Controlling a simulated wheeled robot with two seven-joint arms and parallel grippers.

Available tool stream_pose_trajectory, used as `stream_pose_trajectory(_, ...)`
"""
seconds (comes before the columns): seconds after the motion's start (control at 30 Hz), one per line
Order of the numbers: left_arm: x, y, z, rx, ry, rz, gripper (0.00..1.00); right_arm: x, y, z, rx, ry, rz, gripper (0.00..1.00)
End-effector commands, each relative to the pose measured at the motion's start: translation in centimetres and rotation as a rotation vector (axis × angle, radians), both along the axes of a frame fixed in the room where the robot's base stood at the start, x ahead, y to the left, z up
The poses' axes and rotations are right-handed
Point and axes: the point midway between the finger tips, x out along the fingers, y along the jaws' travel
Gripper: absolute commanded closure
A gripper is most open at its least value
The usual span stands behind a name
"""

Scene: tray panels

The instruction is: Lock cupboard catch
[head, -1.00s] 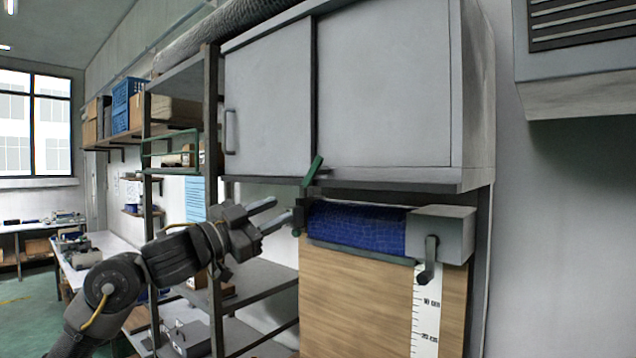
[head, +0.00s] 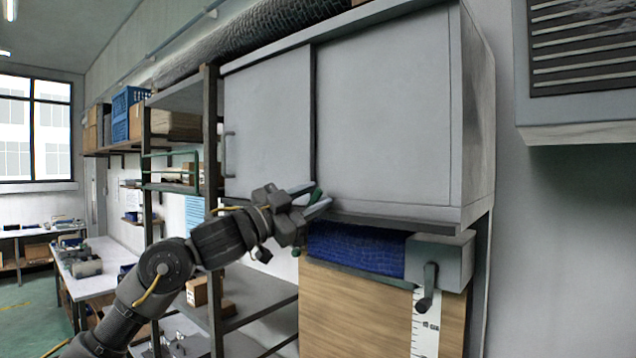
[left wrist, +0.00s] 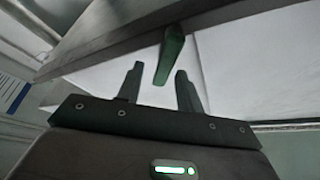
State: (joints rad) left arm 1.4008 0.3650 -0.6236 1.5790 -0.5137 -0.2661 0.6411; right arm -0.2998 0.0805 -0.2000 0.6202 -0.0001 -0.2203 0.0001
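The catch is a small green lever (head: 317,195) at the bottom edge of the grey cupboard (head: 385,120), near where its two door panels meet. In the left wrist view the green lever (left wrist: 170,55) slants slightly, and its lower end lies between my fingertips with gaps on both sides. My left gripper (head: 317,197) is open, with its fingers around the lever in the head view. The fingers hide part of the lever there. My right gripper is in neither view.
A blue roll (head: 355,248) with a grey crank box (head: 440,262) hangs just below the cupboard, above a wooden board (head: 350,310). A dark metal shelf rack (head: 210,150) stands left of the cupboard. A vented grey box (head: 575,95) is on the right wall.

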Motion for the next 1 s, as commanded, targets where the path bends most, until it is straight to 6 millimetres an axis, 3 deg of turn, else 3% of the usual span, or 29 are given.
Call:
stream_pose_trajectory(0.1,0.69,-0.77,0.52,0.0,0.001,0.001,0.64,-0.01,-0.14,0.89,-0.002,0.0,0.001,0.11)
stream_pose_trajectory(0.47,0.98,-1.15,0.43,0.0,-0.001,0.001,0.64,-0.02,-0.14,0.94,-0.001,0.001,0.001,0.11)
stream_pose_trajectory(0.77,0.98,-1.12,0.45,0.0,-0.001,0.001,1.0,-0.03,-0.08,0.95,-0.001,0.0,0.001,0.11)
stream_pose_trajectory(1.0,1.2,-0.85,0.53,-0.092,0.064,-0.001,1.0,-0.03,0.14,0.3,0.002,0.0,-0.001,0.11)
